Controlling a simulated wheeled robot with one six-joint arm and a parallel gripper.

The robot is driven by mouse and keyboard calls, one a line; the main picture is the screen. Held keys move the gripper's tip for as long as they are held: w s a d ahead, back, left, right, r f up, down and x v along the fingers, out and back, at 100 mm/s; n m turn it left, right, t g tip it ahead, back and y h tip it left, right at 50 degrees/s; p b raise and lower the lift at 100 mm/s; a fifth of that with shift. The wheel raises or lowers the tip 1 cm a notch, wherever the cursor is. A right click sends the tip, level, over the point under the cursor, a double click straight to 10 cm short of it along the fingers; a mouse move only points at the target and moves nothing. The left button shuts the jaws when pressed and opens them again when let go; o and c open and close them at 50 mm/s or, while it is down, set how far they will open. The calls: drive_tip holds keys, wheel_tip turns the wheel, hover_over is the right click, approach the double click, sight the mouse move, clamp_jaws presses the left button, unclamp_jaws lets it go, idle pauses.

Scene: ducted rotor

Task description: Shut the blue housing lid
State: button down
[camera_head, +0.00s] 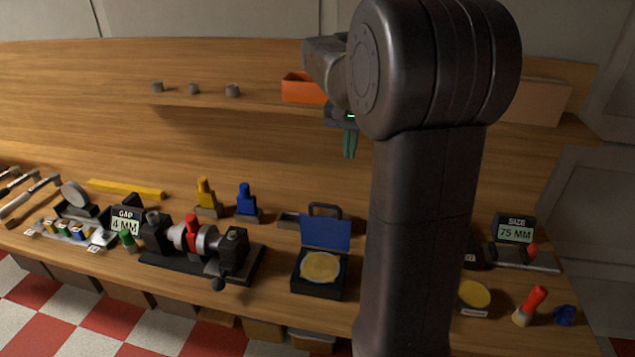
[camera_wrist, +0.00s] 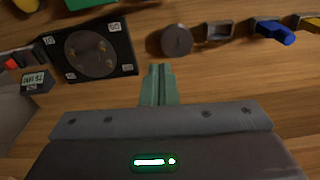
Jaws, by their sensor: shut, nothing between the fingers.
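The blue housing lid (camera_head: 325,234) stands raised at the back of its small black housing box (camera_head: 318,287) on the bench in the head view. A black handle (camera_head: 325,209) shows at the lid's top. A round tan-yellow disc (camera_head: 320,267) lies in the open box. My gripper (camera_head: 349,143) is above and behind the lid, slightly to its right, well apart from it. Its fingers are together and empty, pointing down. In the wrist view the closed fingers (camera_wrist: 158,85) show over bare wood; I cannot make out the blue lid there.
A clamp rig (camera_head: 195,243) stands left of the box, with yellow (camera_head: 206,195) and blue (camera_head: 246,200) upright pieces behind. A shelf with an orange bin (camera_head: 303,88) is above. The wrist view shows a black plate (camera_wrist: 122,50) and grey disc (camera_wrist: 176,40).

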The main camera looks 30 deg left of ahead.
drive_tip(key=s+a+r, duration=0.1)
drive_tip(key=s+a, duration=0.1)
drive_tip(key=a, duration=0.2)
drive_tip(key=s+d+f+p, duration=0.1)
drive_tip(key=s+f, duration=0.2)
drive_tip(key=f, duration=0.8)
drive_tip(key=shift+n, duration=0.3)
drive_tip(key=shift+d, duration=0.1)
